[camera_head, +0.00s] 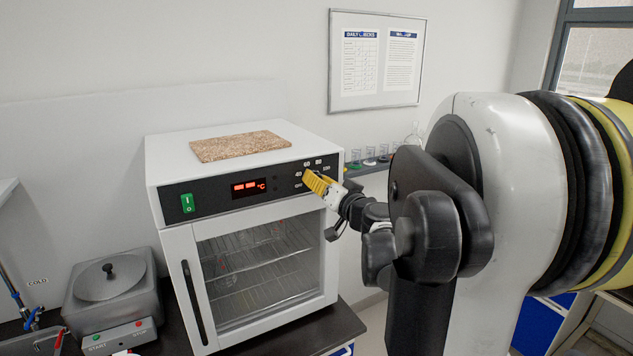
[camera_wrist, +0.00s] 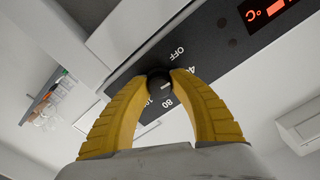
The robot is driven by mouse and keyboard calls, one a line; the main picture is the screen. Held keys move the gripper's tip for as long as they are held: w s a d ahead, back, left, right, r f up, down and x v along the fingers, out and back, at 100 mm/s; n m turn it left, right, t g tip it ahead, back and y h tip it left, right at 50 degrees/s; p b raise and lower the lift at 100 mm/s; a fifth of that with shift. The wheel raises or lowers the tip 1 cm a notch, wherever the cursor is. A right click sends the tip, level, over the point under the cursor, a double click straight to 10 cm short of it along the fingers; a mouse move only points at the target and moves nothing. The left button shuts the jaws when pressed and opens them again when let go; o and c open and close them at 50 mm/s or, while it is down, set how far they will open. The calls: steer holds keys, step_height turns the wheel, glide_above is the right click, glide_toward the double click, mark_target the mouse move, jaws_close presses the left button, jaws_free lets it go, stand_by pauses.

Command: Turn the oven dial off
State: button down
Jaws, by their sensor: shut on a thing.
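The white oven (camera_head: 180,240) stands on a dark counter, with a black control panel along its top front. The panel has a red digital display (camera_head: 248,188) showing dashes and °C, and a green switch (camera_head: 187,203) at the left. My gripper (camera_head: 310,180) has yellow fingers and is at the right end of the panel. In the wrist view my gripper (camera_wrist: 172,84) is shut on the black oven dial (camera_wrist: 158,82). A white mark shows on the dial. OFF and several numbers, including 80, are printed around it. The fingers hide part of the scale.
A brown speckled slab (camera_head: 240,145) lies on the oven top. A grey lidded bath (camera_head: 112,290) stands left of the oven. Several glass vessels (camera_head: 370,155) stand on a shelf behind my arm. A framed notice (camera_head: 376,60) hangs on the wall.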

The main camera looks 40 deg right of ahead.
steer(key=n, duration=0.5)
steer(key=shift+n, duration=0.3)
stand_by(0.4)
steer(key=c, duration=1.1)
jaws_free()
steer(key=shift+o, duration=0.2)
steer(key=v, duration=1.2)
steer(key=shift+d, duration=0.1)
